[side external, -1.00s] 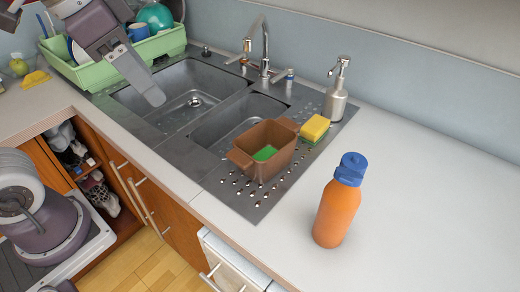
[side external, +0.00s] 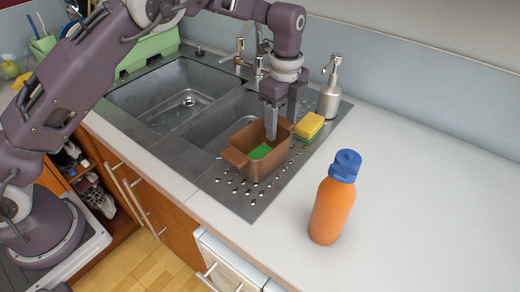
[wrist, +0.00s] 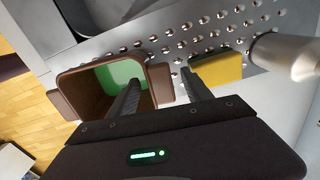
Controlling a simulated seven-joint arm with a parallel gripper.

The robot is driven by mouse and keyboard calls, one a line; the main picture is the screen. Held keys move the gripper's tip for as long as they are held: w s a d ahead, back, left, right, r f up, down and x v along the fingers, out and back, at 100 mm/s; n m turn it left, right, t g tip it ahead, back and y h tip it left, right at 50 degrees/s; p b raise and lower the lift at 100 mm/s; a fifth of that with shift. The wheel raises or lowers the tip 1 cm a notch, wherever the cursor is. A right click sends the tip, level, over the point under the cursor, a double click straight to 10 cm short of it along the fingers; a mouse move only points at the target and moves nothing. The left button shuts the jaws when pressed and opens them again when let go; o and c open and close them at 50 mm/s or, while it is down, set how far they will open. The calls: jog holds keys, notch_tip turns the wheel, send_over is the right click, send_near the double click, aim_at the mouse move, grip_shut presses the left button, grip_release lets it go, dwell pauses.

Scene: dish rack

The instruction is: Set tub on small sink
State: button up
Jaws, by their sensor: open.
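The brown tub (side external: 247,163) stands on the perforated drainboard, in front of the small sink (side external: 212,128). Something green lies at its bottom. In the wrist view the tub (wrist: 75,100) is at the left, with its handle (wrist: 161,85) between my two fingers. My gripper (side external: 281,127) is open and points down over the tub's far handle end. One finger is inside the tub and the other is outside it; the wrist view shows the gripper (wrist: 160,80) straddling that wall. I cannot tell whether the fingers touch it.
A yellow and green sponge (side external: 309,126) lies close beside the outer finger. A soap dispenser (side external: 331,92) stands behind it. An orange bottle (side external: 332,207) stands on the right counter. The large sink (side external: 168,92) is empty, and a green dish rack (side external: 152,47) stands beyond it. The faucet is partly behind my arm.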

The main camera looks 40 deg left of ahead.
jog(key=shift+f, duration=0.4)
grip_shut()
jog(key=shift+r, duration=0.15)
notch_tip(320, 180, up, 10)
jog(key=shift+f, duration=0.1)
jog(key=shift+a, duration=0.1)
